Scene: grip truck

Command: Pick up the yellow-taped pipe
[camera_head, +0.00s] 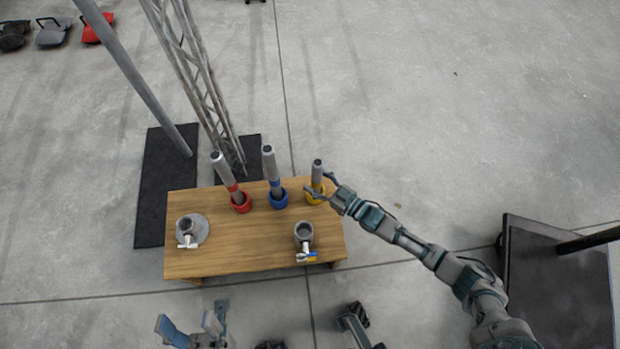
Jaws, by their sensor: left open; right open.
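The yellow-taped pipe (317,172) stands upright in a yellow ring holder (314,197) at the back right of the wooden table (240,240). My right gripper (317,183) is open beside the pipe, with its fingers reaching around it from the right. I cannot tell whether the fingers touch it. My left gripper (190,325) is open and empty in front of the table, at the bottom of the picture.
A red-taped pipe (223,172) and a blue-taped pipe (270,165) stand in holders to the left. Two grey fittings with valves, left (187,230) and right (304,235), sit near the front. A truss (205,85) and a pole (140,80) rise behind the table.

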